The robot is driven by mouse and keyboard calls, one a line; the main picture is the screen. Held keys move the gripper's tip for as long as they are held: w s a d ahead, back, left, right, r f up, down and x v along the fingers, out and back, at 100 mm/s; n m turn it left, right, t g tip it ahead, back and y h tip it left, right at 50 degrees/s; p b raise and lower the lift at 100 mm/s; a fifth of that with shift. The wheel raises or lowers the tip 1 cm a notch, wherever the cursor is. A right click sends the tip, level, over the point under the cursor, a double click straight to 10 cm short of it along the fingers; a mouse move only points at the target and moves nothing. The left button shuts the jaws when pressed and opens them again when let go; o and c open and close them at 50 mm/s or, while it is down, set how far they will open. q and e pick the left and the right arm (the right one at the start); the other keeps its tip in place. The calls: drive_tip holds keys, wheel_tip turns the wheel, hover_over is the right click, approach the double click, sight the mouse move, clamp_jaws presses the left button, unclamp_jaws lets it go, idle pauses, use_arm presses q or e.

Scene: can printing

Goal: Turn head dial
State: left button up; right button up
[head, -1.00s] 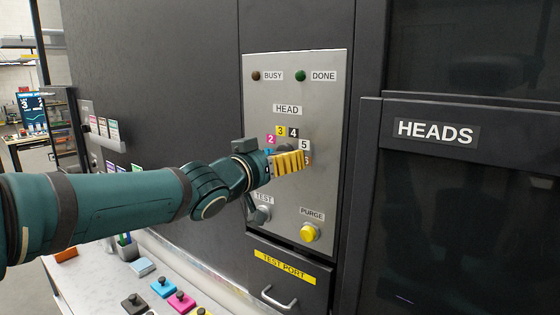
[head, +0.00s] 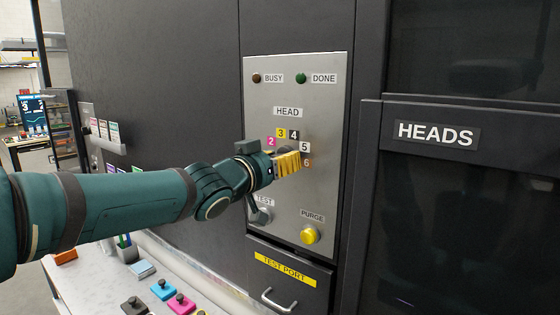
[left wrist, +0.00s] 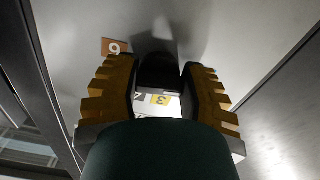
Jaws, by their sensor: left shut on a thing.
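The head dial is on the grey control panel (head: 320,180), under the HEAD label (head: 288,112). Number labels ring it; the yellow 3 (head: 281,133), white 5 (head: 304,147) and orange 6 (head: 307,162) show. My left gripper (head: 290,162) reaches in from the left, its yellow fingers shut on the dial and hiding most of it in the head view. In the left wrist view the dark dial (left wrist: 158,72) sits between the fingers, with the 6 label (left wrist: 115,46) beside one finger. Which number the dial points at cannot be told. My right gripper is not in view.
The dark HEADS door (head: 460,220) is at right. Coloured blocks lie on the counter at lower left.

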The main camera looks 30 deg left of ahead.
use_arm(q)
drive_tip(key=m+b, duration=0.1)
drive_tip(key=m, duration=0.3)
drive_tip(key=m+b, duration=0.1)
drive_tip(key=m, duration=0.2)
drive_tip(key=shift+a+m, duration=0.1)
drive_tip(key=shift+m, duration=0.2)
drive_tip(key=m+b, duration=0.1)
drive_tip(key=m, duration=0.3)
drive_tip(key=shift+a+r, duration=0.1)
drive_tip(key=shift+r+m+b, duration=0.1)
drive_tip(key=shift+m+b, duration=0.3)
drive_tip(key=shift+m, duration=1.7)
drive_tip(key=o, duration=1.2)
